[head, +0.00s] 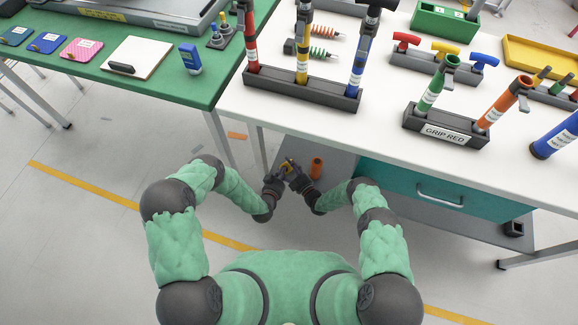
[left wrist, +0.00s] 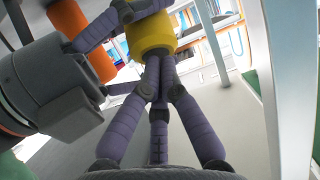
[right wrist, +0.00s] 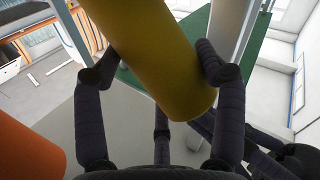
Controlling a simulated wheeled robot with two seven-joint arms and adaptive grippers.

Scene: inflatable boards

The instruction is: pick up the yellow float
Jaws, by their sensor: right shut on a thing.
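The yellow float (head: 289,163) is a small smooth cylinder, held below the front edge of the white table. My right gripper (head: 295,172) is shut on it; in the right wrist view the fingers (right wrist: 160,75) sit on both sides of the yellow float (right wrist: 170,55). My left gripper (head: 279,177) is beside it. In the left wrist view its fingers (left wrist: 160,62) are drawn together and empty, with tips close by the lower end of the yellow float (left wrist: 152,36). I cannot tell whether they touch it.
An orange float (head: 317,167) stands upright just right of my grippers, on a grey surface under the table. The white table (head: 385,122) and its teal drawer (head: 400,185) lie ahead and right. A green table (head: 150,75) stands left. Open floor lies left.

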